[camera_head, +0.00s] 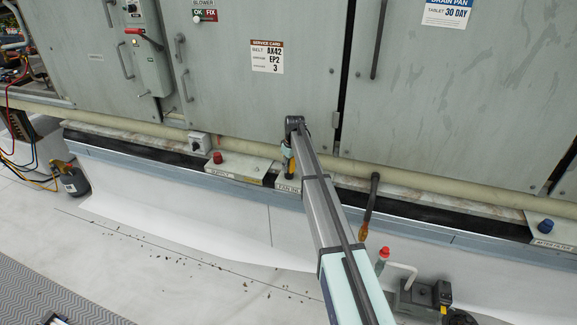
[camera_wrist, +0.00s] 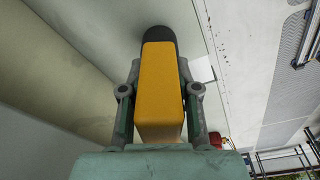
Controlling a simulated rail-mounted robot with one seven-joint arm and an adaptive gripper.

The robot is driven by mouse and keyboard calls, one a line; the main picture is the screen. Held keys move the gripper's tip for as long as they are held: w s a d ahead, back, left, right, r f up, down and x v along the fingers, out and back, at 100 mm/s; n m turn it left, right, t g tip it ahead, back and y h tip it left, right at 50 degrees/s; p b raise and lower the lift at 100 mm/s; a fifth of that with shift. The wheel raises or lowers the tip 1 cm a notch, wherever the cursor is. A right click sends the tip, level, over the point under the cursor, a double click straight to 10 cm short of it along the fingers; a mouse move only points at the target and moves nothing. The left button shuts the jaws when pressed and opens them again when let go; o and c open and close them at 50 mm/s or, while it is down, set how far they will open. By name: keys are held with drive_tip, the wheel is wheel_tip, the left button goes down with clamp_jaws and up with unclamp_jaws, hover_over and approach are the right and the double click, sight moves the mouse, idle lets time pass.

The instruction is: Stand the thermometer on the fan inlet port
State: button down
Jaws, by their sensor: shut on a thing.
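My gripper (camera_wrist: 160,95) is shut on a yellow, block-shaped thing with a dark round far end, which I take to be the thermometer (camera_wrist: 162,85). In the head view a little yellow and dark of the thermometer (camera_head: 288,165) shows beside my arm, just above the ledge. The label of the fan inlet port (camera_head: 286,188) is partly readable on the ledge below it. My arm covers the rest of the label, and the port's opening is hidden. I cannot tell whether the thermometer touches the port.
A red-capped port (camera_head: 217,158) sits left on the ledge and a blue-capped one (camera_head: 545,226) far right. A pale pipe (camera_head: 400,176) runs along the cabinet base. An orange-handled tool (camera_head: 368,205) hangs right of my arm. A grey pump-like device (camera_head: 415,297) stands lower right.

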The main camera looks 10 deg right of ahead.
drive_tip(key=c, duration=0.8)
unclamp_jaws()
drive_tip(key=shift+o, duration=0.2)
